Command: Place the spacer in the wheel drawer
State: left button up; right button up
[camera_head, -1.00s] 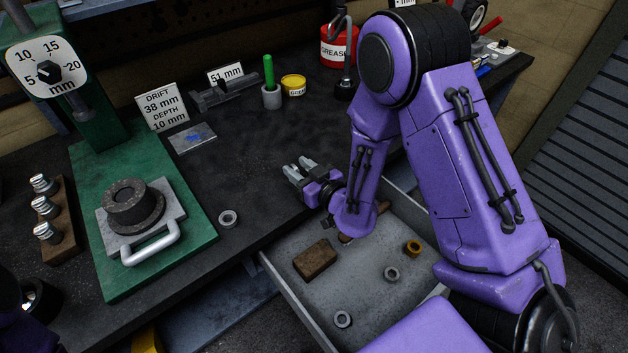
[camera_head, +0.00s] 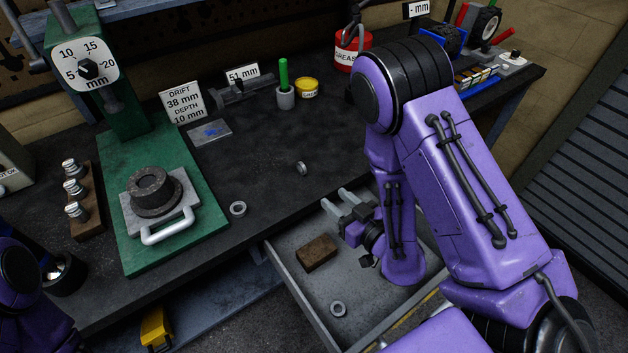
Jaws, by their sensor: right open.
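My right gripper (camera_head: 336,199) is open and empty over the back left edge of the pulled-out grey drawer (camera_head: 325,284). A small grey ring (camera_head: 301,168) stands on edge or tilted at the bench, a little beyond the fingertips and apart from them. A second grey ring (camera_head: 238,208) lies flat on the bench beside the green press base. A third ring (camera_head: 338,309) lies in the drawer. I cannot tell which ring is the spacer. My right arm hides the drawer's right part.
A brown block (camera_head: 316,253) lies in the drawer. The green press (camera_head: 190,235) with a grey plate and handle stands on the left. A green-handled tool (camera_head: 284,83), yellow tin (camera_head: 307,88) and red grease can (camera_head: 350,53) stand at the back.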

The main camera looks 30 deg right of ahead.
aim_at(343, 264)
jog(key=k, duration=0.3)
jog(key=u, duration=3.2)
jog(key=k, duration=1.1)
jog(key=z, duration=2.05)
